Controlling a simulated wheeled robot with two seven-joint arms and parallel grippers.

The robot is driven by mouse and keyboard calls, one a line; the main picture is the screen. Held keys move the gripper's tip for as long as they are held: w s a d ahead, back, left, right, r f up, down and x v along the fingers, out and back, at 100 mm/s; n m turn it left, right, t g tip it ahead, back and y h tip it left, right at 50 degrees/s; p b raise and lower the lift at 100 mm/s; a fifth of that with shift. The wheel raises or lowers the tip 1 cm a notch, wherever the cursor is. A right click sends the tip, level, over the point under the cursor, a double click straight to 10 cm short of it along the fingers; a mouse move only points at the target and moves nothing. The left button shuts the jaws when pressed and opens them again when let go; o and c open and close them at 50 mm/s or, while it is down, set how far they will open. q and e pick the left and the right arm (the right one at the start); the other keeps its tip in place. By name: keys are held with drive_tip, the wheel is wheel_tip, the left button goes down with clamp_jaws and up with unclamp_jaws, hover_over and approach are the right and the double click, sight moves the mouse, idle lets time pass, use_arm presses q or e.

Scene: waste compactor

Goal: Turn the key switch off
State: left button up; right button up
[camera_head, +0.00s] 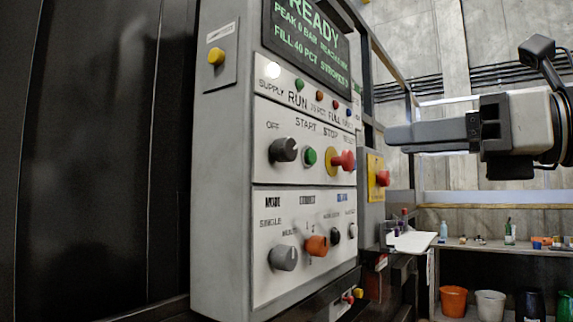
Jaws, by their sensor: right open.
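A grey control panel (225,160) stands at centre with several knobs and buttons. A black knob (284,149) sits under the word OFF in the middle row. The lower row holds a grey knob (283,257), an orange knob (316,245), a small black knob (335,236) and a small pale round fitting (352,230). The small labels are blurred, so I cannot tell which of these is the key switch. My right gripper (392,135) is open, pointing left, right of the panel and apart from it. Its fingers overlap in this view. My left gripper is out of view.
A green START button (310,156) and red buttons (343,160) sit close beside the black knob. A yellow box with a red button (377,177) is on the panel's right. A workbench (500,245) with bottles and bins stands at the back right.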

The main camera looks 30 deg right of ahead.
sight(293, 151)
drive_tip(key=p+x, duration=0.3)
drive_tip(key=x, duration=1.1)
drive_tip(key=shift+p, duration=0.3)
drive_tip(key=shift+w+a, duration=0.25)
drive_tip(key=shift+w, duration=0.45)
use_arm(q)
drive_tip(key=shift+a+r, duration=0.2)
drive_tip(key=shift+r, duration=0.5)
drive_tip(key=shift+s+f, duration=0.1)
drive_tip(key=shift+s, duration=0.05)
use_arm(e)
drive_tip(key=c, duration=1)
